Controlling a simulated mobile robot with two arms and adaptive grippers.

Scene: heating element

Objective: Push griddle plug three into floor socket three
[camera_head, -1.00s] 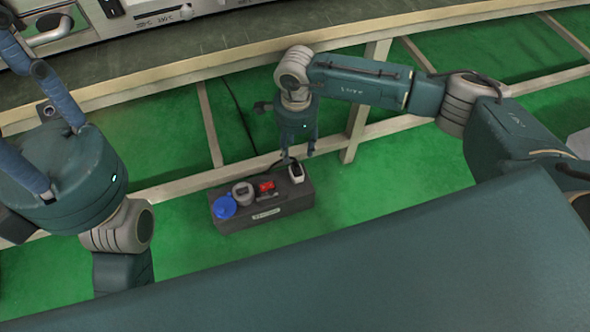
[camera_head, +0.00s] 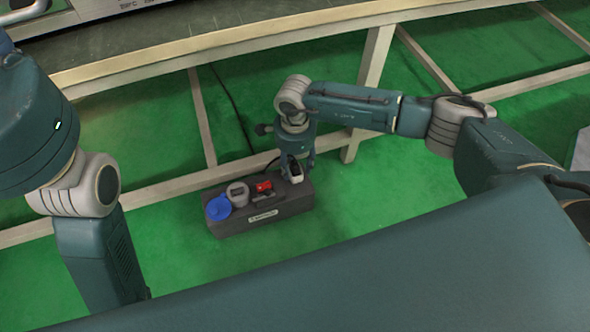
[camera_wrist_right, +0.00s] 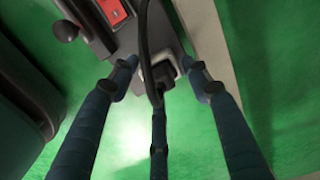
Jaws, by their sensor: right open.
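A dark socket box (camera_head: 262,223) lies on the green floor, with a row of sockets along its top. A white-rimmed socket (camera_head: 294,171) is at its right end. In the right wrist view a black plug (camera_wrist_right: 162,73) with a black cable sits at this pale socket; how deep it sits I cannot tell. My right gripper (camera_wrist_right: 160,66) is open, its blue fingers spread around the plug and pointing down at the box.
The box also carries a blue round cover (camera_head: 219,208), a grey round cap (camera_head: 238,194) and a red switch (camera_head: 264,186). A pale table frame leg (camera_head: 368,80) and a low rail stand behind the box. Green floor is clear in front.

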